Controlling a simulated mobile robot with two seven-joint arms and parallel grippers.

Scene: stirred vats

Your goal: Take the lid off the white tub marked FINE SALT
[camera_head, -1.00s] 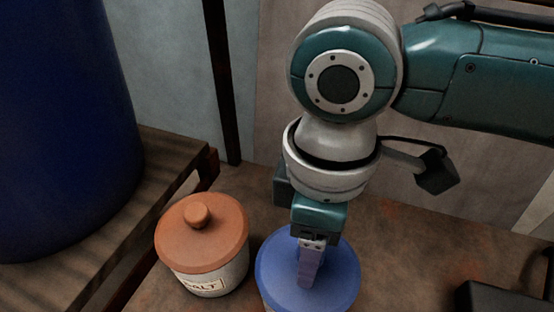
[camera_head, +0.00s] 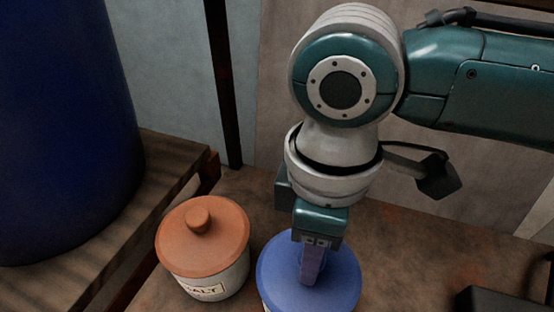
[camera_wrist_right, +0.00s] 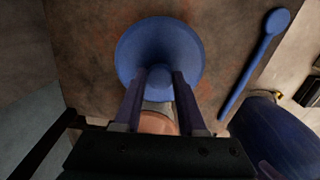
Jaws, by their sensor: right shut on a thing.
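A white tub (camera_head: 218,286) with an orange knobbed lid (camera_head: 197,240) stands left of my right gripper; its label shows only "ALT", the rest is out of sight. My right gripper (camera_head: 310,280) points down and is shut on the knob of the blue lid. In the right wrist view the blue lid (camera_wrist_right: 135,55) has its knob (camera_wrist_right: 159,76) between the two fingers. The orange lid (camera_wrist_right: 158,124) shows partly behind them.
A large dark blue vat (camera_head: 65,130) stands on a wooden platform (camera_head: 170,165) at the left. A long blue spoon (camera_wrist_right: 250,65) lies beyond the blue lid in the right wrist view. A dark object (camera_head: 505,298) sits at the lower right corner.

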